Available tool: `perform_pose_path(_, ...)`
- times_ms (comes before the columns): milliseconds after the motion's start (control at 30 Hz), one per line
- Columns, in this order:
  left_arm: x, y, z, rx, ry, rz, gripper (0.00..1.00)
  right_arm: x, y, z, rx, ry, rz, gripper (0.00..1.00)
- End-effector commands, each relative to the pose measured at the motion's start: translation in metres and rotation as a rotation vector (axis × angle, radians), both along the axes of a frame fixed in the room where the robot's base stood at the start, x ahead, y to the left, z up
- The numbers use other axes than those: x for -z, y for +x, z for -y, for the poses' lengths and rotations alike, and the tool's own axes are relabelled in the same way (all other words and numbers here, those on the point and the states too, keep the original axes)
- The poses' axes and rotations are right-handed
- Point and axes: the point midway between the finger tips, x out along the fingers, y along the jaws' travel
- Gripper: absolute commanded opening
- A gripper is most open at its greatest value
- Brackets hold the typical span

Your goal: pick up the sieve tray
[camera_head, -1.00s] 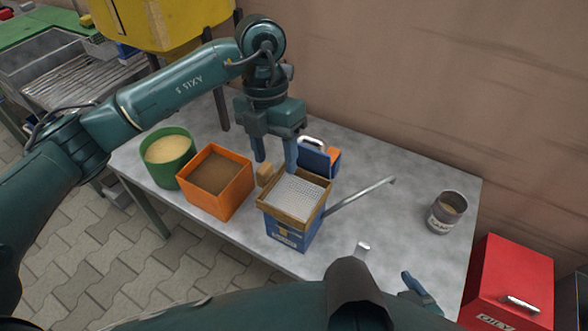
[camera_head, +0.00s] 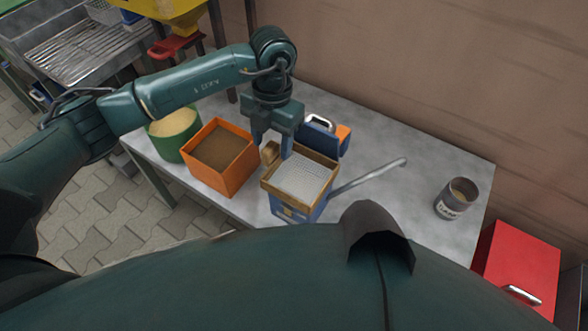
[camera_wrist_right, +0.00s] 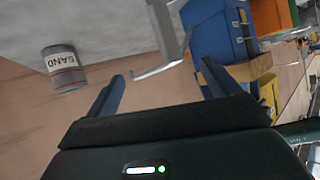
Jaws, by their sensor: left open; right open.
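The sieve tray (camera_head: 303,178) has a square wooden frame with pale mesh. In the head view it sits on top of a blue box (camera_head: 296,211) on the grey table. My left gripper (camera_head: 272,147) is open and empty, pointing down just behind the tray's back left corner. My right gripper (camera_wrist_right: 162,88) shows only in the right wrist view, open with nothing between its fingers. A wooden part and a blue box (camera_wrist_right: 214,28) lie beyond its right finger; I cannot tell whether that wood is the tray.
An orange bin (camera_head: 226,174) and a green tub (camera_head: 178,138) stand left of the tray. A blue case (camera_head: 326,130) is behind it. A metal rod (camera_head: 372,177) extends to its right. A labelled can (camera_head: 456,198) stands farther right; table between is mostly clear.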

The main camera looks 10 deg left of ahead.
Motion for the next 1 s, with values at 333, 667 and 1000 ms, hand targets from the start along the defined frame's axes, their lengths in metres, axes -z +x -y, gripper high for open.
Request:
perform_pose_path(333,0.035,-0.003,-0.001,0.001,0.000,-0.002,0.52,0.000,0.000,0.001,-0.004,-0.013,-0.004,0.88)
perform_pose_path(667,0.034,-0.003,-0.001,0.001,-0.001,-0.001,0.38,0.000,0.000,0.002,-0.003,-0.014,-0.002,0.88)
perform_pose_path(1000,0.034,-0.003,-0.001,0.001,-0.001,-0.001,0.10,-0.003,0.001,0.001,-0.002,-0.012,0.004,0.88)
